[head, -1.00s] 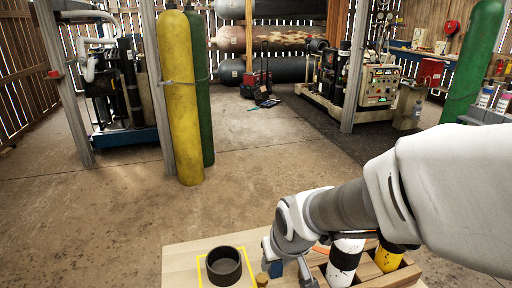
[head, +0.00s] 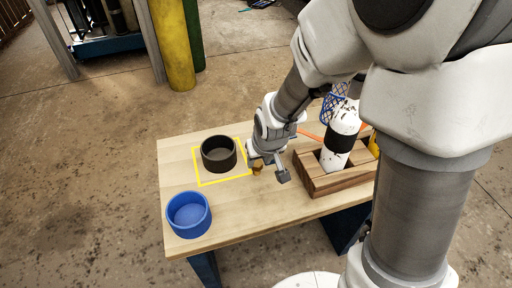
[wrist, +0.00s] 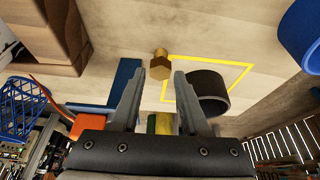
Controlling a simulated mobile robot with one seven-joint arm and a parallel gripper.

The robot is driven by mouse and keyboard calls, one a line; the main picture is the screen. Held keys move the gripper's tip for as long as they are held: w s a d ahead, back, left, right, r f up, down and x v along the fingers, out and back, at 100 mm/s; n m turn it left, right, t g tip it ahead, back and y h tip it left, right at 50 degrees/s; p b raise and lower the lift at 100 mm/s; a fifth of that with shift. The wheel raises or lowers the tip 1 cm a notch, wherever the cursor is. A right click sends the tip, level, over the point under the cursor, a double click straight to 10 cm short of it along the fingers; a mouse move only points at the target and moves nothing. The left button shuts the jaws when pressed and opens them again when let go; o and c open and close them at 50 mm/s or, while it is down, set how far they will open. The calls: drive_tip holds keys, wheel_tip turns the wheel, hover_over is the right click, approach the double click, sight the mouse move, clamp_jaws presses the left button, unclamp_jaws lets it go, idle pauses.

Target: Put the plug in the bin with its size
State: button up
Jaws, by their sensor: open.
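The plug (head: 257,170) is a small brass piece with a hex head, near the middle of the table. In the wrist view the plug (wrist: 160,67) appears between the tips of my gripper (wrist: 157,72), with gaps on both sides. My gripper (head: 268,168) is open and empty, low over the table at the plug. I cannot tell whether the fingertips are level with it. A black round bin (head: 219,155) stands inside a yellow outlined square, left of the plug. A blue round bin (head: 188,214) stands at the table's front left. Both look empty. No size marks are readable.
A wooden crate (head: 318,183) holding a white and black bottle (head: 341,138) stands right of my gripper. A blue mesh basket (head: 332,106) and an orange item (head: 312,135) are behind it. The wooden table (head: 240,210) is clear in front of the black bin.

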sight(257, 164)
drive_tip(key=b+x, duration=0.1)
drive_tip(key=x, duration=0.3)
drive_tip(key=shift+w+a+f+b, duration=0.1)
drive_tip(key=shift+w+f+b, duration=0.2)
drive_tip(key=shift+b, duration=0.1)
drive_tip(key=shift+r, duration=0.1)
clamp_jaws()
